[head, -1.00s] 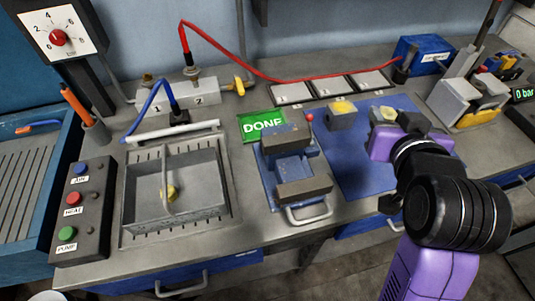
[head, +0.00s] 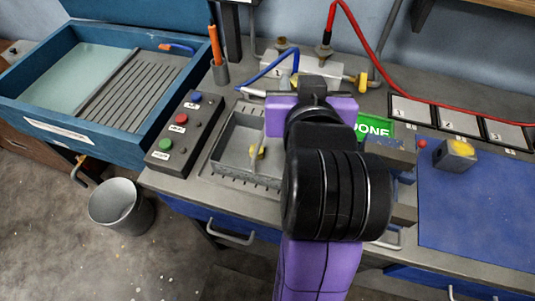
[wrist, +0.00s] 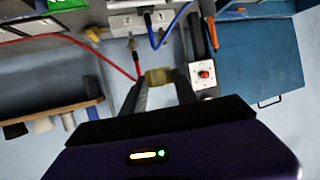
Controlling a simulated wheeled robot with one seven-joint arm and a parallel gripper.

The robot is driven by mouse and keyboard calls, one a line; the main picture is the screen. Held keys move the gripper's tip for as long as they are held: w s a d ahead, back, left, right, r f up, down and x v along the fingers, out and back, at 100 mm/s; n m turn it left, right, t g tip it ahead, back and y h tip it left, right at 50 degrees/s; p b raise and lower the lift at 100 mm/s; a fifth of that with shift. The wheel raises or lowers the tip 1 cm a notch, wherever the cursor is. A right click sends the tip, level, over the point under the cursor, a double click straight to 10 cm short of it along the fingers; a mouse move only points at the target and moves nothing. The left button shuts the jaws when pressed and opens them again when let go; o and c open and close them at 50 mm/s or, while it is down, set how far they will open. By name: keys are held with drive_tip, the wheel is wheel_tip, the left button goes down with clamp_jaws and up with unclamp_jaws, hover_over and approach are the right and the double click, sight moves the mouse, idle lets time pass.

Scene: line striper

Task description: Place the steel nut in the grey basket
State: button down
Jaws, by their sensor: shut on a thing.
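The grey basket (head: 238,172) sits on the bench left of my arm in the head view. It has a thin handle, and a small yellow thing (head: 257,151) lies inside. My arm covers its right side. My gripper (head: 312,87) is beyond the basket's right part in the picture, its fingertips mostly hidden by my wrist. In the wrist view my gripper (wrist: 160,82) has both fingers closed on a small tan, blocky thing, which I take to be the steel nut (wrist: 159,76). Its shape is blurred.
A button box (head: 184,133) stands left of the basket, with a blue washing tray (head: 70,125) beyond. A vise (head: 402,152) and green DONE sign (head: 376,128) are partly behind my arm. A yellow-topped block (head: 455,154) stands on the blue mat (head: 470,215). Cables cross behind.

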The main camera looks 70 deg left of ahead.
drive_tip(key=shift+n+g, duration=0.3)
drive_tip(key=shift+s+a+f, duration=0.1)
drive_tip(key=shift+s+f, duration=0.15)
drive_tip(key=shift+f, duration=3.1)
drive_tip(key=shift+s+f, duration=0.2)
drive_tip(key=shift+f, duration=3.2)
drive_tip(key=shift+s+a+f, duration=0.1)
drive_tip(key=shift+s+f, duration=0.15)
drive_tip(key=shift+f, duration=3.1)
drive_tip(key=shift+f, duration=0.1)
drive_tip(key=shift+f, duration=0.55)
drive_tip(key=c, duration=1.2)
unclamp_jaws()
drive_tip(key=shift+f, duration=0.1)
drive_tip(key=shift+c, duration=0.2)
drive_tip(key=shift+r, duration=0.25)
drive_tip(key=r+v, duration=0.1)
drive_tip(key=v, duration=1.1)
drive_tip(key=shift+b, duration=0.3)
